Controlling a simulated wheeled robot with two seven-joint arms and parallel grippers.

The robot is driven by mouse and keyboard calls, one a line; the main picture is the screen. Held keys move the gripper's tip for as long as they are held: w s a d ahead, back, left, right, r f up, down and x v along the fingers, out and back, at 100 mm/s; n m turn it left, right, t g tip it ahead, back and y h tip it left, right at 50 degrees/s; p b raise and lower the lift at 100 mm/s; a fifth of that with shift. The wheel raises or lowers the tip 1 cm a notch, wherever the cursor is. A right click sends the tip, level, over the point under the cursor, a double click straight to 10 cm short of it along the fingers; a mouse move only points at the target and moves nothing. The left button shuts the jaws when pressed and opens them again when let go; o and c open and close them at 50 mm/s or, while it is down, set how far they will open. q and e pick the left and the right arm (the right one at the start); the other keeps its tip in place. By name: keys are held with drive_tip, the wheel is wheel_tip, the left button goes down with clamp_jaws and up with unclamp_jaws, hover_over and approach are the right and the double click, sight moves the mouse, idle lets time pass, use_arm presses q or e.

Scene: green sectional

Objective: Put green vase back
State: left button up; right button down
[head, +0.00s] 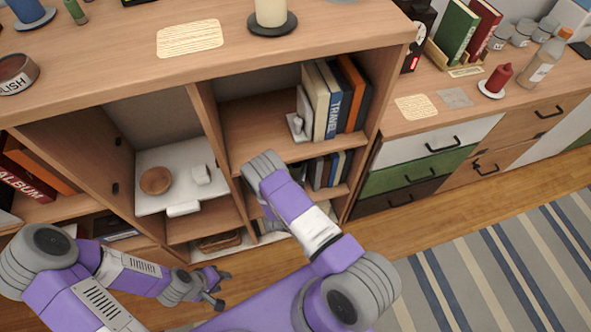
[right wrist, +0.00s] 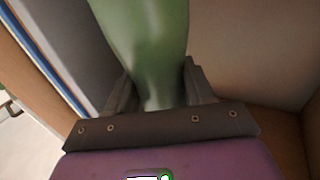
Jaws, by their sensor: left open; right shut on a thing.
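The green vase (right wrist: 145,40) fills the upper middle of the right wrist view, its narrow part between the fingers of my right gripper (right wrist: 153,88). The gripper is shut on it. The vase's upper end and base are out of that view. In the head view my right arm reaches toward the cabinet's middle shelves, and its own links hide the gripper and the vase. My left gripper (head: 220,289) is open and empty, low in front of the cabinet.
Books (head: 327,98) and a white bookend (head: 299,122) stand on the upper shelf (head: 245,128), right of its bare part. More books (head: 335,170) stand below.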

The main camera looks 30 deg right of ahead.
drive_tip(key=c, duration=0.8)
unclamp_jaws()
drive_tip(key=shift+f, duration=0.1)
drive_tip(key=o, duration=0.4)
